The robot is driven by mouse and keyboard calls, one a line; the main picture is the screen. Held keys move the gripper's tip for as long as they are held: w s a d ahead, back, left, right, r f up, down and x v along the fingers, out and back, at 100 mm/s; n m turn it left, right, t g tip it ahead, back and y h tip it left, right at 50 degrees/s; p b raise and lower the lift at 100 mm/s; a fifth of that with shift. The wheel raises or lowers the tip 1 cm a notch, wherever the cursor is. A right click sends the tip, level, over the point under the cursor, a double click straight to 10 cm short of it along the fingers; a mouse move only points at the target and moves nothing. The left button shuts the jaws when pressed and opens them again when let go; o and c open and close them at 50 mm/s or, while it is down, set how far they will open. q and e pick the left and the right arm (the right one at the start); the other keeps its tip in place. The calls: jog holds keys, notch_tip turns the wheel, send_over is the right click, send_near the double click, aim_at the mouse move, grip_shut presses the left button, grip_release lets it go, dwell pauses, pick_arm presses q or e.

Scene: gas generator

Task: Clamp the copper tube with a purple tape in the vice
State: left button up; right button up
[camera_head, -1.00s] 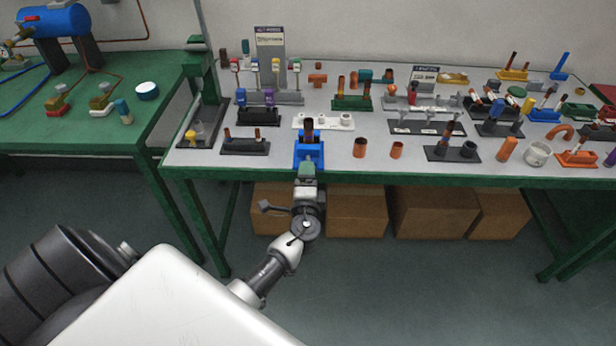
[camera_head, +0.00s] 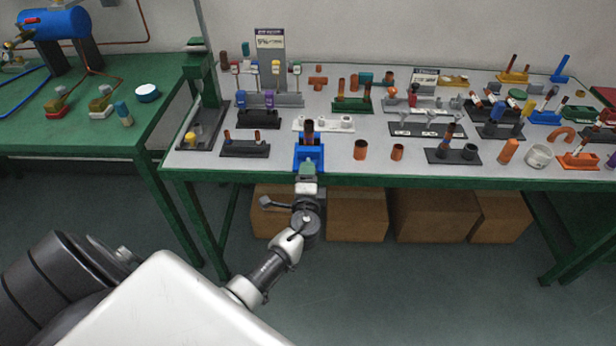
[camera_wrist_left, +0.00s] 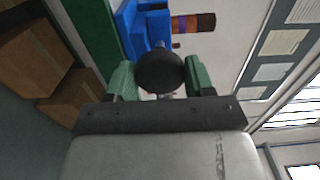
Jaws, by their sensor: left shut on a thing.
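The blue vice (camera_head: 309,157) stands at the front edge of the green-framed table. A copper tube (camera_head: 309,132) stands upright at the vice, its lower end hidden by the blue jaws. In the left wrist view the tube (camera_wrist_left: 193,22) is orange-brown with a darker band that may be the purple tape. I cannot tell how tightly the jaws hold it. My left gripper (camera_head: 307,169) is at the front of the vice. Its green fingertips are on either side of a dark round knob (camera_wrist_left: 160,72), shut on it. The blue vice (camera_wrist_left: 150,28) shows just beyond. My right gripper is not in view.
A white holder (camera_head: 323,123) stands behind the vice. A dark rack (camera_head: 245,149) is to its left, and two short copper pieces (camera_head: 360,150) (camera_head: 397,152) to its right. Many fittings crowd the table further back. Cardboard boxes (camera_head: 357,215) sit under the table.

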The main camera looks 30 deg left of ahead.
pick_arm(q)
jog(key=m, duration=0.2)
jog(key=shift+m+p, duration=0.4)
dwell(0.6)
jog(key=shift+m+p, duration=0.45)
jog(key=shift+m, duration=0.95)
